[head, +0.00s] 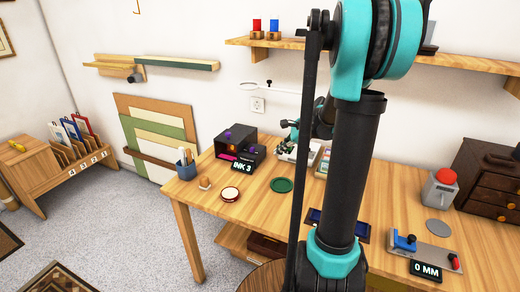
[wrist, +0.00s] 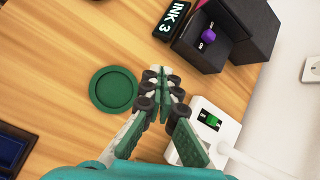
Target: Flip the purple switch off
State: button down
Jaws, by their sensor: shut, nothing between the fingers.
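A purple switch (wrist: 208,36) sits on a black box (wrist: 215,58) at the upper right of the wrist view, with small labels on either side of it. I cannot read them or tell which way the switch is set. Purple also shows small on the box front in the head view (head: 252,149). My gripper (wrist: 163,80) is shut and empty over the table, below and left of the purple switch in the wrist view and apart from it. In the head view my gripper is small and partly hidden behind my arm.
A white box with a green switch (wrist: 212,120) stands right of my gripper. A green round disc (wrist: 113,89) lies on the table to its left. The INK 3 display (wrist: 174,18) stands beside the black box. A wall socket (head: 258,104) is behind the table.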

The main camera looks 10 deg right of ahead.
aim_at(254, 152)
jog(key=w+d+r+m+y, duration=0.1)
jog(key=w+d+m, duration=0.2)
jog(key=w+m, duration=0.2)
jog(key=shift+w+d+r+t, duration=0.2)
jog(key=shift+w+t, duration=0.1)
jog(key=shift+w, duration=0.2)
jog(key=shift+a+f, duration=0.1)
jog(key=shift+f, duration=0.05)
jog(key=x, duration=0.9)
jog(key=shift+w+a+f, duration=0.15)
jog(key=shift+a, duration=0.2)
jog(key=shift+w+a, duration=0.35)
jog(key=shift+a, duration=0.2)
jog(key=shift+w+a, duration=0.3)
jog(key=shift+a, duration=0.2)
jog(key=shift+w+a, duration=0.45)
jog(key=shift+a, duration=0.2)
